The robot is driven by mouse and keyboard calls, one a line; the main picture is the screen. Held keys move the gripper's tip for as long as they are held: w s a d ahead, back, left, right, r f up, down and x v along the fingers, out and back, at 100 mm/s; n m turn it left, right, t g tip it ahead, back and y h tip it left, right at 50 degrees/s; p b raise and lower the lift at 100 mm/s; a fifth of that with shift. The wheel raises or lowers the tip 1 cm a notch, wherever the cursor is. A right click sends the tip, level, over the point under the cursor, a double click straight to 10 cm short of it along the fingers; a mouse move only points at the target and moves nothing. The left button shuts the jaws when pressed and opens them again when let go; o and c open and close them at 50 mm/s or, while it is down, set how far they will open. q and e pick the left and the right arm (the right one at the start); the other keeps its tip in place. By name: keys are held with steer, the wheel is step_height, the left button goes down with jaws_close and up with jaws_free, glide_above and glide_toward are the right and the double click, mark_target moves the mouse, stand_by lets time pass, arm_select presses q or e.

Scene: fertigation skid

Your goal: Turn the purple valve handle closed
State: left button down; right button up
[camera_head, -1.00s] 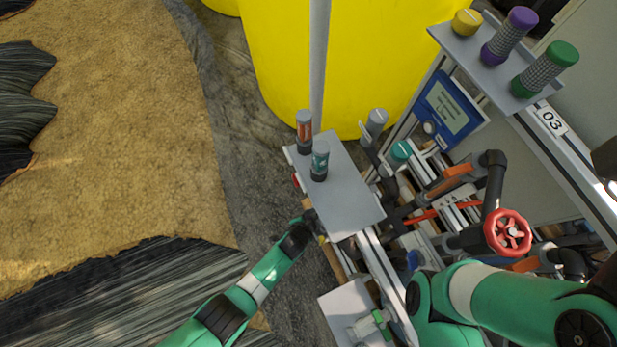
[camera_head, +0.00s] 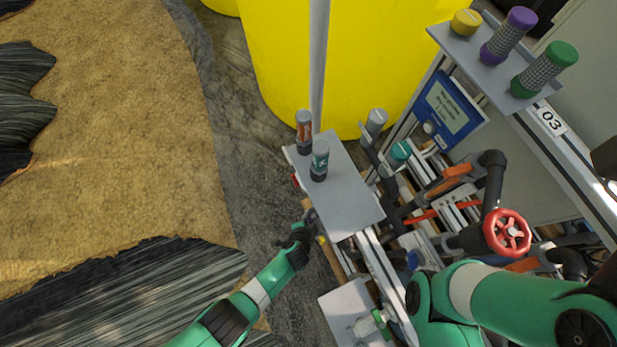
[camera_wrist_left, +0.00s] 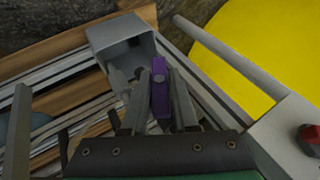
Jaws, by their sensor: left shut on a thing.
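The purple valve handle (camera_wrist_left: 160,88) shows in the left wrist view as a narrow upright bar in front of a grey box-like housing (camera_wrist_left: 122,42). My left gripper (camera_wrist_left: 161,98) has one finger on each side of the handle and is shut on it. In the head view my left gripper (camera_head: 308,226) is at the left edge of the skid, beside the grey shelf plate, and the handle is hidden there. My right arm crosses the lower right of the head view, but its gripper does not show.
The grey plate (camera_head: 346,200) holds an orange-labelled bottle (camera_head: 304,130) and a teal-labelled bottle (camera_head: 319,160) close to my left gripper. A red handwheel (camera_head: 507,233) and pipes lie to the right. A yellow tank (camera_head: 390,50) stands behind.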

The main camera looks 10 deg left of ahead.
arm_select(q)
steer(key=c, duration=0.8)
jaws_free()
steer(key=shift+o, duration=0.2)
steer(key=shift+r, duration=0.1)
steer(key=p+v, duration=1)
steer(key=v, duration=0.1)
steer(key=shift+s+r, duration=0.2)
